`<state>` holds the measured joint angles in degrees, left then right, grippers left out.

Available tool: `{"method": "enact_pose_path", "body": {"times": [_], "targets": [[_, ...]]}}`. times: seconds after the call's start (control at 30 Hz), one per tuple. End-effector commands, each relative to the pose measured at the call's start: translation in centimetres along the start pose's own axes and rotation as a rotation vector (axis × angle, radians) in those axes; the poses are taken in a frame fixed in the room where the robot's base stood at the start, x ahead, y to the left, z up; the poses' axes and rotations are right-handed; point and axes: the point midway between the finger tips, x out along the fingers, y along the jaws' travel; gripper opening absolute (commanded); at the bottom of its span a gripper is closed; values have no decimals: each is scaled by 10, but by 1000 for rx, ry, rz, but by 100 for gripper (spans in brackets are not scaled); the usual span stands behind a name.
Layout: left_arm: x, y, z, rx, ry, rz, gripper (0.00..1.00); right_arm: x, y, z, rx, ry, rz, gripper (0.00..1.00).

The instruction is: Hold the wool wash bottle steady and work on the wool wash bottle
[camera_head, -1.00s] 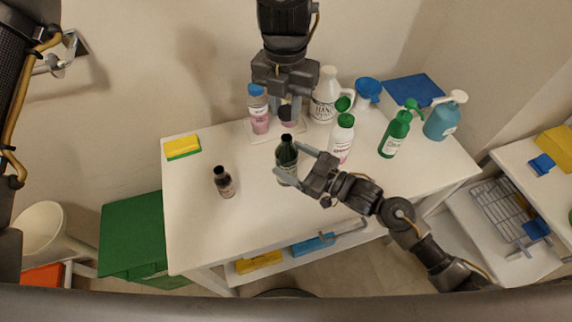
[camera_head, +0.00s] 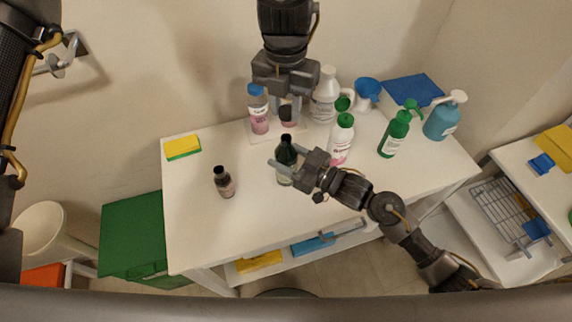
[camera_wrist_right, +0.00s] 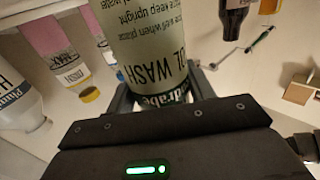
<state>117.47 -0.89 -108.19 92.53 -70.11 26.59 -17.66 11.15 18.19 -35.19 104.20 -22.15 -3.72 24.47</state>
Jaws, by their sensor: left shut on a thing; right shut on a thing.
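The right wrist view shows the bottle (camera_wrist_right: 150,45) up close between the fingers, with "OL WASH" legible. My left gripper (camera_head: 285,103) is above and behind the bottle, apart from it, and shut on a small dark cap-like piece (camera_head: 287,112). A pink bottle partly hidden behind that gripper makes it hard to tell what this piece belongs to.
A small brown bottle (camera_head: 224,182) stands left of the wool wash bottle. A pink blue-capped bottle (camera_head: 258,112), white jug (camera_head: 325,97), green-capped bottle (camera_head: 341,142) and green pump bottle (camera_head: 395,134) stand behind and right. The table's left front (camera_head: 200,235) is clear.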

Motion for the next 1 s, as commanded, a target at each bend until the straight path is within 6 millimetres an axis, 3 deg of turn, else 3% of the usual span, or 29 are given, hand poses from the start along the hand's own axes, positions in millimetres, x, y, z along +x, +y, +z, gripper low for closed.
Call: {"method": "enact_pose_path", "body": {"times": [0.13,0.6,1.0], "targets": [[0,0,0,0,0,0,8,0,0,0,0,0,0,12],[49,0,-2,1,1,0,8,0,0,0,0,0,0,12],[50,0,-2,0,0,0,8,0,0,0,0,0,0,12]]}}
